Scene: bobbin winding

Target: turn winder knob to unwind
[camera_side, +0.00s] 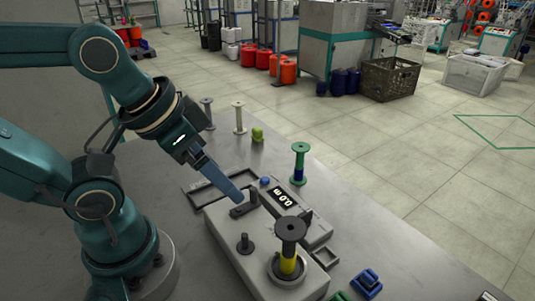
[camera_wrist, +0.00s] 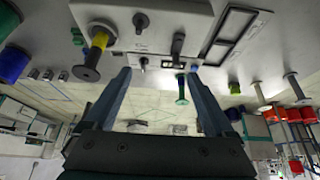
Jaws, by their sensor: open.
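The grey winder (camera_side: 228,240) sits on the table, with a dark bar-shaped knob (camera_side: 243,207) on top and a small round dark knob (camera_side: 245,243) nearer the front. The bar-shaped knob also shows in the wrist view (camera_wrist: 178,46), as does the round knob (camera_wrist: 140,22). A bobbin with yellow thread (camera_side: 288,262) stands upright on the winder's spindle, under a dark top flange. My gripper (camera_wrist: 159,76) is open, its fingers apart and nothing between them. In the side view its tip is close to the bar-shaped knob; I cannot tell whether they touch.
A display (camera_side: 282,197) and a blue button (camera_side: 265,181) are on the winder. A green and blue bobbin (camera_side: 300,165) stands behind it. Pale empty bobbins (camera_side: 239,118) and a lime-green piece (camera_side: 257,135) stand farther back. Blue and green pieces (camera_side: 367,283) lie at the front right.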

